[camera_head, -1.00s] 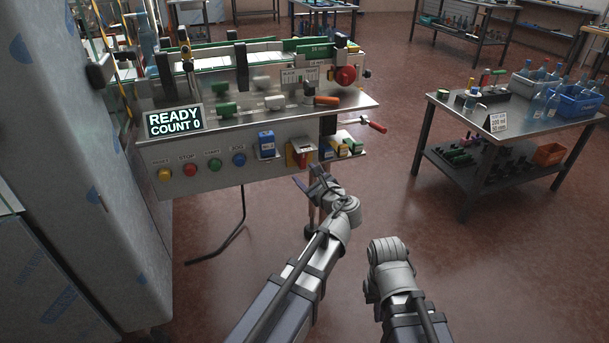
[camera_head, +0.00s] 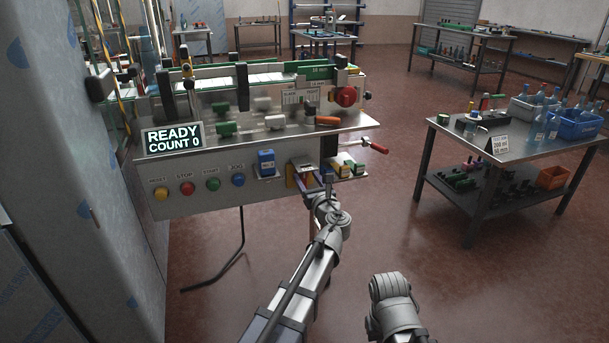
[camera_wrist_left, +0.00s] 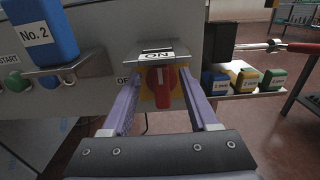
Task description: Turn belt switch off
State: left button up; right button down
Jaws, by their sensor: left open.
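The belt switch (camera_wrist_left: 163,90) is a red handle on a yellow plate, on the front of the steel machine panel. In the left wrist view its handle stands roughly upright below a tilted ON label (camera_wrist_left: 157,54); an OFF label, partly covered, is to its left. My left gripper (camera_wrist_left: 160,82) is open, with a purple finger on each side of the handle; I cannot tell whether they touch it. In the head view the left gripper (camera_head: 309,182) is at the switch and hides most of it. My right arm shows at lower right, but its gripper is not visible.
A blue No.2 block (camera_wrist_left: 40,32) on a bracket is left of the switch. Small blue, yellow and green blocks (camera_head: 346,168) sit on a shelf to its right, below a red-handled lever (camera_head: 378,148). Coloured push buttons (camera_head: 187,188) line the panel.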

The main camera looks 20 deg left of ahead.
pick_arm(q)
jog(key=x, duration=0.2)
jog(key=shift+w+a, duration=0.2)
jog(key=shift+w, duration=0.15)
jog(key=shift+c, duration=0.3)
grip_shut()
